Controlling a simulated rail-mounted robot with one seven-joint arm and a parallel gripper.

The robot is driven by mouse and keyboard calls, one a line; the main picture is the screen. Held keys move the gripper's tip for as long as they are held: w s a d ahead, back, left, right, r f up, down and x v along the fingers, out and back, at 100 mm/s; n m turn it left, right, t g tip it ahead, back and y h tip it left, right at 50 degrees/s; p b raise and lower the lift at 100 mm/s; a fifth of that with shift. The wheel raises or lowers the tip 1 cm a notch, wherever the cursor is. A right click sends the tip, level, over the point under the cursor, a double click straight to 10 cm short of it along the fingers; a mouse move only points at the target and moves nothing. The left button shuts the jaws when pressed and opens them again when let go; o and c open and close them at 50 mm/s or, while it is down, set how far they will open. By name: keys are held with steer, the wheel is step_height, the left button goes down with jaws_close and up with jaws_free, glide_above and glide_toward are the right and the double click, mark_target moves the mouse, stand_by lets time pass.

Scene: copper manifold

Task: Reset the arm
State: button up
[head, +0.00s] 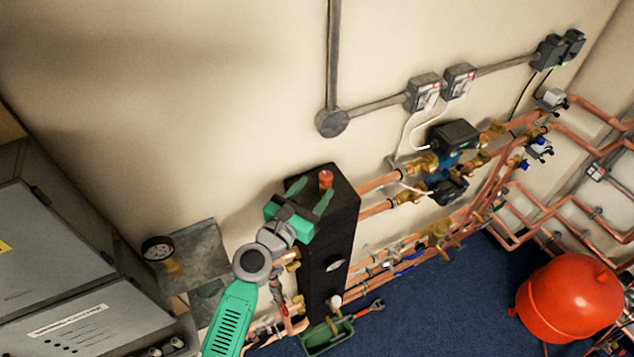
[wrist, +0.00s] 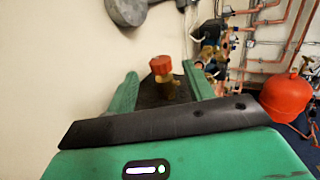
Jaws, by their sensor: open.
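My gripper (head: 308,193) is green with a dark body and stands at the top of a tall black block (head: 335,245) in the copper pipework. Its two green fingers are apart, and they also show in the wrist view (wrist: 163,90). A red-capped brass fitting (head: 326,179) stands on top of the block. In the wrist view the red cap (wrist: 161,65) appears between the fingers, with a visible space on each side. I cannot tell how far ahead of the fingertips it lies. The fingers hold nothing that I can see.
Copper pipes with brass valves (head: 425,163) run right from the block. A red tank (head: 570,298) stands at lower right on the blue floor. A grey cabinet (head: 50,255) and a gauge (head: 158,248) are at left. A green tray (head: 325,338) lies below.

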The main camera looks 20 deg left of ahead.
stand_by(0.3)
steer(key=s+d+r+n+t+y, duration=0.15)
steer(key=d+r+n, duration=0.35)
steer(key=r, duration=0.5)
steer(key=d+r+n+t+y, duration=0.1)
steer(key=d+r+n+t, duration=0.15)
steer(key=r+n, duration=0.6)
steer(key=s+d+r+n+t+y, duration=0.1)
steer(key=d+r+n+t+y, duration=0.15)
steer(key=r, duration=1.05)
steer(key=s+d+r+n+h+p, duration=0.1)
steer(key=s+d+r+n, duration=0.4)
steer(key=s+r+n, duration=0.2)
steer(key=s+d+r+n, duration=0.5)
steer(key=s+r+n, duration=0.3)
steer(key=s+n, duration=0.3)
steer(key=n, duration=0.3)
steer(key=shift+s+d+r+n+t+h+p, duration=0.2)
steer(key=shift+s+d+n+t+h+p, duration=0.05)
steer(key=shift+s+n+t+h+p, duration=0.15)
steer(key=shift+w, duration=0.1)
steer(key=shift+a, duration=0.1)
